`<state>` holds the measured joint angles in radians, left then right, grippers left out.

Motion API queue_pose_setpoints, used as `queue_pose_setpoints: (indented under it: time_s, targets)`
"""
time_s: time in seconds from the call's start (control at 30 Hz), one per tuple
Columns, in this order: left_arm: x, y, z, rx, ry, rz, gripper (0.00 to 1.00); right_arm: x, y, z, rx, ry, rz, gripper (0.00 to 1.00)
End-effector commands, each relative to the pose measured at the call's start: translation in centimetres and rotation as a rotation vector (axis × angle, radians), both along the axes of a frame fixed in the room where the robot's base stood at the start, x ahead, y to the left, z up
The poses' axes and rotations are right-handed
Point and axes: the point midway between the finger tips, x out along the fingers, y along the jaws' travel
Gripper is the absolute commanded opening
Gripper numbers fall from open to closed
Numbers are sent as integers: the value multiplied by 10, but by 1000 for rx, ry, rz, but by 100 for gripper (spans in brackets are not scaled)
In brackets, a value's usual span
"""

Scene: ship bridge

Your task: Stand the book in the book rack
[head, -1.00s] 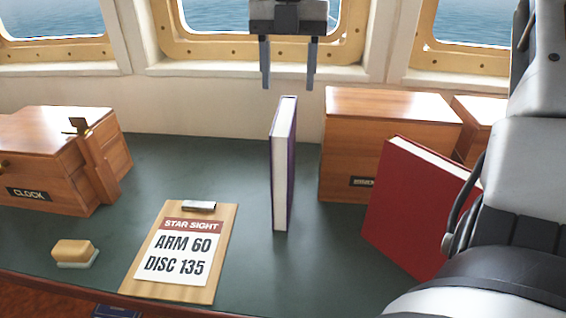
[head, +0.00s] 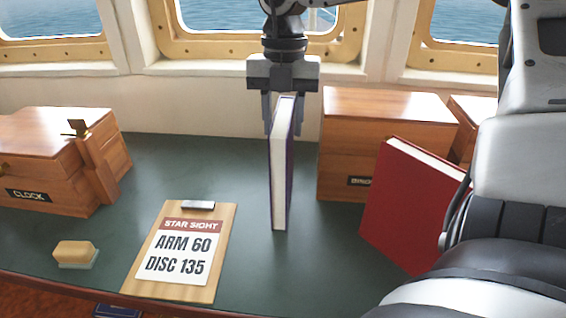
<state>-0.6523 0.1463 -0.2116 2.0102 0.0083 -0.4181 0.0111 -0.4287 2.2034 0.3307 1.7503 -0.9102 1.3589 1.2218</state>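A purple book (head: 281,175) stands upright on the green desk top, its white page edge toward me. My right gripper (head: 283,130) points straight down over it from above. Its two fingers sit one on each side of the book's top and appear shut on it. The book's foot still appears to rest on the desk. A red book (head: 405,205) stands at the right, turned at an angle and partly covered by my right arm. I see no clear book rack in this view. My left gripper is out of view.
A wooden box (head: 375,120) stands right behind the purple book, and another (head: 470,115) is beyond it. A clock box (head: 50,150) is at left. A clipboard (head: 222,240) and a small yellow block (head: 75,252) lie in front. Green desk (head: 180,165) is clear behind the clipboard.

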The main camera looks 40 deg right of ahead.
Motion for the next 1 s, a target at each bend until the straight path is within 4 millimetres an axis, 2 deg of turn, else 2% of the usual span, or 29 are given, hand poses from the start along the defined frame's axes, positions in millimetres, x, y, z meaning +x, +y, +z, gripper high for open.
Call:
queue_pose_setpoints:
  time_s: [0.03, 0.1, 0.13, 0.47, 0.67, 0.87, 1.0]
  targets:
    - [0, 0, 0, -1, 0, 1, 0, 0, 0, 0, 0, 0, 0, 22]
    - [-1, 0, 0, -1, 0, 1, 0, 0, 0, 0, 0, 0, 0, 3]
    - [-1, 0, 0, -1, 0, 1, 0, 0, 0, 0, 0, 0, 0, 0]
    - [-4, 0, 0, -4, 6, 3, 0, 1, 0, 2, 0, -3, 0, 0]
    - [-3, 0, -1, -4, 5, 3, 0, 1, 0, 12, 0, -6, -1, 0]
    - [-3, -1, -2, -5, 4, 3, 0, 2, 0, 41, -3, -10, -2, 0]
    - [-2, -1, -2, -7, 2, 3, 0, 2, 0, 72, -3, -9, -2, 0]
